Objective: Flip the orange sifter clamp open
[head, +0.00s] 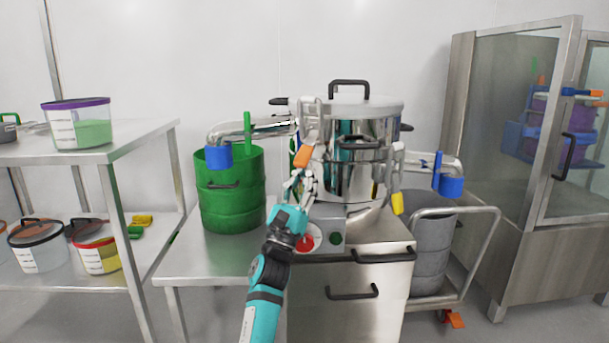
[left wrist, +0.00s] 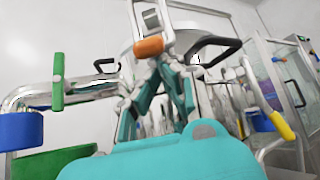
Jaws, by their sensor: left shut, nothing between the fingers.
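The sifter (head: 355,150) is a steel drum with a pale lid and a black top handle, standing on a steel cabinet. Its orange clamp handle (head: 304,156) is at the lower end of a metal clamp on the sifter's left front. The orange handle also shows in the left wrist view (left wrist: 153,46). My left gripper (head: 302,178) is shut and empty, with its fingertips just below the orange handle. In the left wrist view the fingertips (left wrist: 162,66) come up close under the handle; I cannot tell whether they touch it. My right gripper is out of view.
A yellow-handled clamp (head: 397,203) hangs on the sifter's right side. A green drum (head: 231,190) stands to the left, under a blue-ended pipe (head: 218,157). A red button (head: 305,243) is on the panel beside my left arm. A grey drum (head: 433,240) stands on a trolley at right.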

